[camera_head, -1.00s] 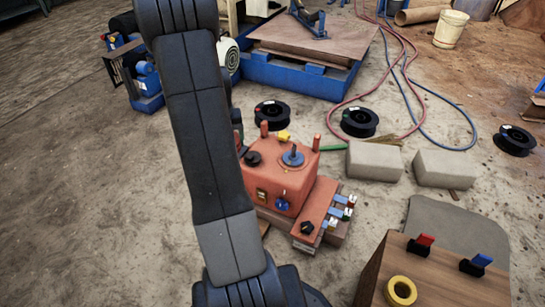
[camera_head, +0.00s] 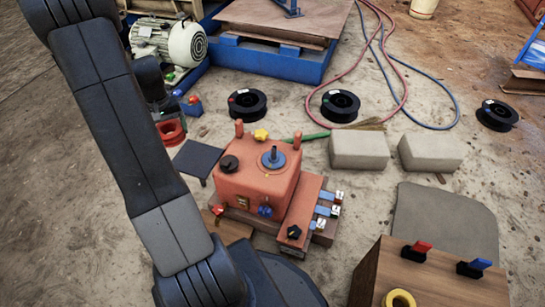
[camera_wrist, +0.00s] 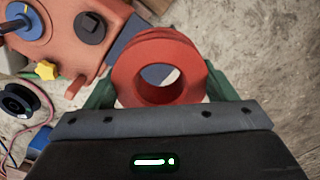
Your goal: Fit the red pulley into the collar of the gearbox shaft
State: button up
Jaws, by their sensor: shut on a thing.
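The red pulley (camera_wrist: 160,68), a grooved ring with an open centre, is between the two green fingers of my gripper (camera_wrist: 160,92) in the wrist view. My gripper is shut on it. In the head view the pulley (camera_head: 171,131) shows left of the gearbox, past my arm, which hides much of the gripper. The gearbox (camera_head: 250,182) is an orange-red box. Its upright shaft stands in a blue round collar (camera_head: 273,160) on top. In the wrist view the collar (camera_wrist: 22,24) is at the upper left, apart from the pulley.
On the gearbox top are a black knob (camera_head: 229,164), a yellow star knob (camera_head: 261,134) and upright pegs. Grey blocks (camera_head: 359,150) and black spools (camera_head: 340,105) lie behind and right. A wooden box with switches (camera_head: 440,275) stands at front right. A motor (camera_head: 170,40) is at upper left.

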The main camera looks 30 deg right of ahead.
jog(key=s+d+f+m, duration=0.1)
jog(key=d+f+m, duration=0.1)
jog(key=d, duration=0.6)
jog(key=s+d+f+m, duration=0.1)
jog(key=d+f+m, duration=0.15)
jog(key=d, duration=0.65)
jog(key=m, duration=0.4)
send_near(274, 153)
jog(key=w+f, duration=0.1)
jog(key=f+b, duration=0.1)
jog(key=f, duration=0.2)
jog(key=f+b, duration=0.1)
jog(key=f, duration=0.2)
jog(key=f+b, duration=0.1)
jog(key=f, duration=0.2)
jog(key=shift+d+f, duration=0.3)
jog(key=shift+f, duration=0.1)
jog(key=shift+f, duration=0.1)
jog(key=shift+f, duration=0.15)
jog(key=o, duration=1.8)
jog(key=shift+c, duration=0.2)
notch_tip(274, 153, up, 12)
jog(key=p, duration=0.4)
jog(key=shift+r, duration=0.2)
